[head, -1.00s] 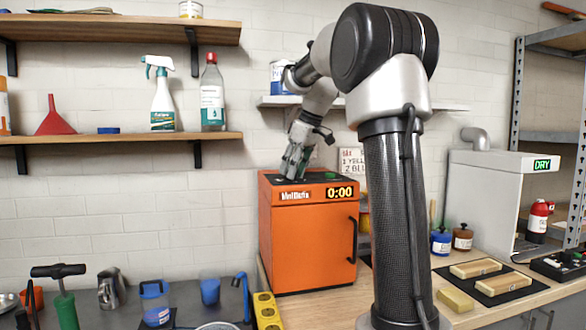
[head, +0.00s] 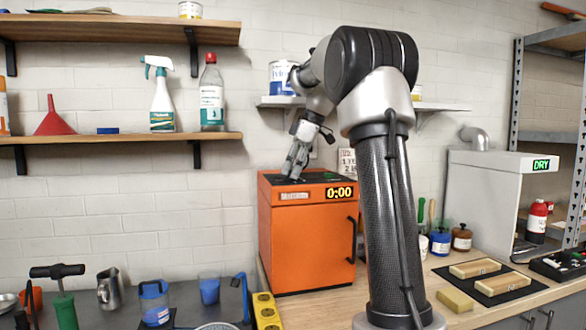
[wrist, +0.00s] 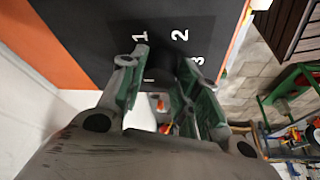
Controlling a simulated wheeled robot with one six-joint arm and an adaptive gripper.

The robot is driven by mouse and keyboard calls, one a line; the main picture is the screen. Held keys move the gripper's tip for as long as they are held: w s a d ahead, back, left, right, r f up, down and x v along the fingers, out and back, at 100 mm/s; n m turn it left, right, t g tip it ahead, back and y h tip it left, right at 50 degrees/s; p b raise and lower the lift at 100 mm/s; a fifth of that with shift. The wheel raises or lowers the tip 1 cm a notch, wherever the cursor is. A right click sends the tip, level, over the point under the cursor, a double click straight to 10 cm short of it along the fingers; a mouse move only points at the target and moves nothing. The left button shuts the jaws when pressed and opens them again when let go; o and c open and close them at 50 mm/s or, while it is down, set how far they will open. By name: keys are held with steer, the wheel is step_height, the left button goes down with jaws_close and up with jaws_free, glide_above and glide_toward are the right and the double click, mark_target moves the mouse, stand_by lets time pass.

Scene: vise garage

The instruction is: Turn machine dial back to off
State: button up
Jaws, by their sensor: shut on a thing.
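The orange machine (head: 306,235) stands on the bench against the wall, with a lit 0:00 display (head: 339,194) on its front. Its top carries a black panel, which shows white numbers 1, 2 and 3 in the wrist view (wrist: 105,25). My gripper (head: 290,178) points down onto this panel, near its left part. In the wrist view, my gripper's (wrist: 163,62) green-lined fingers are closed about the dark dial (wrist: 158,74). The dial is mostly hidden by the fingers, so its exact setting cannot be read.
A small shelf with cans (head: 284,78) is behind my arm. A long shelf (head: 120,138) with a spray bottle and red funnel is at left. Sanding blocks (head: 475,269) and jars lie on the bench at right. A yellow strip (head: 266,310) is in front of the machine.

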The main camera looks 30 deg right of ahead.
steer(key=o, duration=1)
steer(key=v, duration=1.2)
